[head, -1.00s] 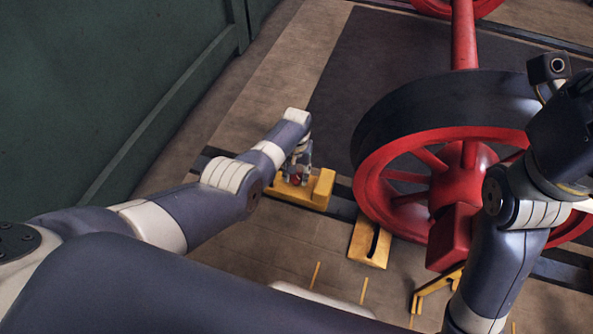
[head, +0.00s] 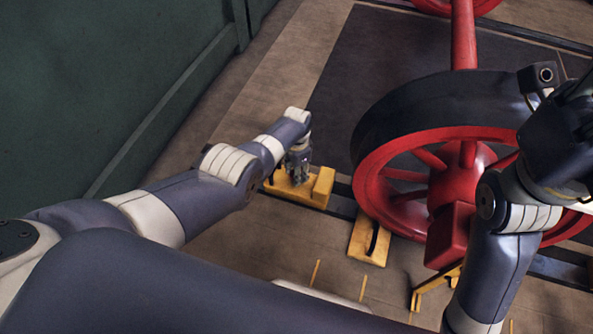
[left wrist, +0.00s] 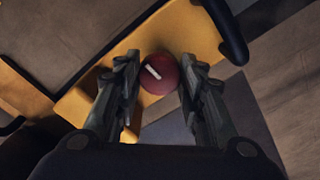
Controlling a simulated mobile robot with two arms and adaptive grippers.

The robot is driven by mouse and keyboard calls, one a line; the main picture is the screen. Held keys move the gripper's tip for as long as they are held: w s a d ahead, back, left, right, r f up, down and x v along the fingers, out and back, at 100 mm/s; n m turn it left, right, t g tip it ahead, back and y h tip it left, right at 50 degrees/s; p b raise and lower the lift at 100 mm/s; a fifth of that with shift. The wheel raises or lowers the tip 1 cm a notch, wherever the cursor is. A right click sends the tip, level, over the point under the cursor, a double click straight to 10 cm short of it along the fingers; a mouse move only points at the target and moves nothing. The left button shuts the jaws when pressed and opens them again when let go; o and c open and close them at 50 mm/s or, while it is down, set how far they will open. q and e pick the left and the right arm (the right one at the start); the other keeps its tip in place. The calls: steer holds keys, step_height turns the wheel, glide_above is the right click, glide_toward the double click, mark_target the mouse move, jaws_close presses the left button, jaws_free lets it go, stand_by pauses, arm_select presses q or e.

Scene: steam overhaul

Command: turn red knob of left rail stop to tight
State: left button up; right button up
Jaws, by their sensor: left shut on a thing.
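The left rail stop is a yellow block (head: 322,187) on the dark rail, left of the big wheel. Its round red knob (left wrist: 158,73) has a white mark, which runs diagonally in the left wrist view. My left gripper (left wrist: 158,68) is shut on the knob, with one finger on each side. In the head view my left gripper (head: 298,172) points down over the stop and hides the knob. My right arm shows at the right side, but its fingertips are not visible.
A large red wheel with a black rim (head: 440,135) stands right of the stop. A yellow wedge with a dark handle (head: 369,243) lies on the floor before the wheel. A green wall (head: 110,80) is at the left. The floor between wall and stop is clear.

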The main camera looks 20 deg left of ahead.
arm_select(q)
steer(key=shift+m, duration=0.5)
steer(key=o, duration=1.1)
steer(key=shift+r, duration=0.15)
steer(key=shift+r, duration=5.8)
